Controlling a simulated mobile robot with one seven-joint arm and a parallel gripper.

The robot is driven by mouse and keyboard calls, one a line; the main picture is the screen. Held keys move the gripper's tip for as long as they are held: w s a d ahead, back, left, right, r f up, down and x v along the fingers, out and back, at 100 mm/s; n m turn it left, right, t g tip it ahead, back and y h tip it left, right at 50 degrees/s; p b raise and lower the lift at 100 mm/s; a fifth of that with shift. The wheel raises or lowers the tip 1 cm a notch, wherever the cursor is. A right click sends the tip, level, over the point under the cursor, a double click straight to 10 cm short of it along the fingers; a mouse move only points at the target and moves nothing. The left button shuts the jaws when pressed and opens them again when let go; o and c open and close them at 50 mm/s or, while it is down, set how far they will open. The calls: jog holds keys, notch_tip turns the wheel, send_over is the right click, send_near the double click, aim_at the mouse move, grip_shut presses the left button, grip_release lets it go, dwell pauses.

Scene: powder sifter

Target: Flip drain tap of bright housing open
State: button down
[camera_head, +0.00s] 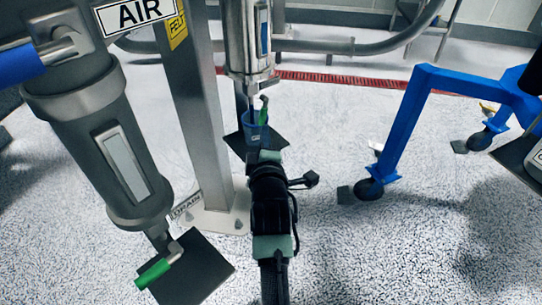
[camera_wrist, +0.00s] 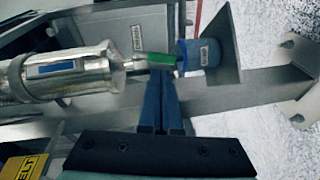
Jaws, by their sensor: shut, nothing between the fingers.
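The bright housing (camera_head: 236,35) is a shiny metal cylinder at the top middle of the head view. It lies sideways at the left of the wrist view (camera_wrist: 80,72). Its drain tap has a green handle (camera_head: 263,112), which also shows in the wrist view (camera_wrist: 156,59), pointing away from the housing's end towards a blue cup (camera_wrist: 200,56). My gripper (camera_wrist: 161,76) is shut and empty, its blue fingertips right at the green handle. I cannot tell if they touch it.
A duller grey housing (camera_head: 92,130) with its own green tap handle (camera_head: 153,273) hangs at the left. A metal post (camera_head: 200,110) stands between the housings. A blue wheeled frame (camera_head: 405,120) is at the right. The speckled floor between is clear.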

jog(key=s+r+p, duration=0.1)
jog(key=s+p, duration=0.2)
jog(key=s, duration=0.5)
jog(key=shift+s, duration=0.25)
